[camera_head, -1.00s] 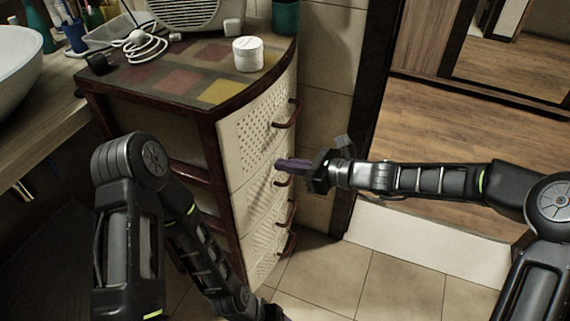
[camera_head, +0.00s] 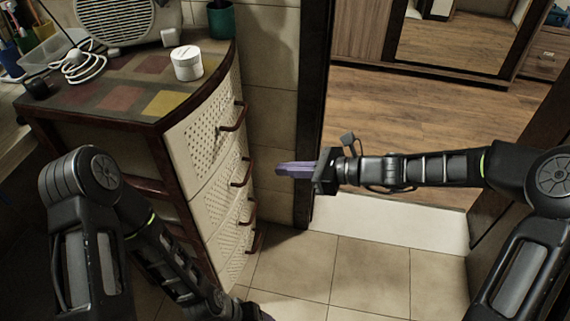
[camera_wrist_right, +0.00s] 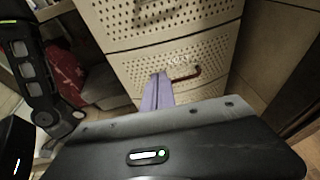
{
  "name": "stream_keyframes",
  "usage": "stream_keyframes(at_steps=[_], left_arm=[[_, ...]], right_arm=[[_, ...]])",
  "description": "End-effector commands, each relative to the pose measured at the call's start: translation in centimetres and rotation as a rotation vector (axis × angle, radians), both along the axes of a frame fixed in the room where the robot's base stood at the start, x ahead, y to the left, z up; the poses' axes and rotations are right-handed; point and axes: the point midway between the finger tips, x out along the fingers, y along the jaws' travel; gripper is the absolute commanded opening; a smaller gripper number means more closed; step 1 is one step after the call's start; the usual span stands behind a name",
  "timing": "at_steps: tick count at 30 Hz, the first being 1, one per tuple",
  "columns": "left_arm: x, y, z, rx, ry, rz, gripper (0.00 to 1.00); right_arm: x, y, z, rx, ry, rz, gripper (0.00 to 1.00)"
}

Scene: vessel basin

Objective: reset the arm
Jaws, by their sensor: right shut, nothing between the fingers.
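My right arm reaches in from the right in the head view. Its gripper (camera_head: 282,170) has purple fingers that are shut and empty, pointing left toward the drawer cabinet (camera_head: 195,150), with a gap of floor and wall showing between them. In the right wrist view the shut purple fingers (camera_wrist_right: 157,92) point at the perforated drawer fronts, close to a red-brown handle (camera_wrist_right: 184,74). My left arm comes down at the left of the head view. Its gripper is at the bottom edge, where only a small purple bit shows, so its jaws cannot be judged.
On the cabinet top are a white jar (camera_head: 187,63), a coiled white cable (camera_head: 82,66), a green cup (camera_head: 221,20) and a speaker-like box (camera_head: 118,20). A doorway with a white threshold (camera_head: 390,224) opens behind my right arm. The tiled floor (camera_head: 365,275) in front is clear.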

Motion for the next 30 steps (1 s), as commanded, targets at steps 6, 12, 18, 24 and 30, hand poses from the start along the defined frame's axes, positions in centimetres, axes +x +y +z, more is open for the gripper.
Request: stream_keyframes(at_steps=[6,12,18,24,30], left_arm=[[0.0,0.0,0.0,0.000,0.000,0.000,0.72],[0.0,0.0,0.0,0.000,0.000,0.000,0.72],[0.0,0.0,0.0,0.000,0.000,0.000,0.72],[0.0,0.0,0.0,0.000,0.000,0.000,0.72],[0.0,0.0,0.0,0.000,0.000,0.000,0.72]], right_arm=[[0.0,0.0,0.0,-0.001,-0.002,0.001,0.00],[0.4,-1.0,-2.4,-0.144,-0.104,0.014,0.00],[-3.1,-4.5,-12.2,-0.549,-0.284,0.184,0.00],[-11.0,-8.0,-23.6,-0.970,-0.582,0.617,0.00],[-19.6,-7.6,-29.1,-1.088,-0.930,1.048,0.00]])
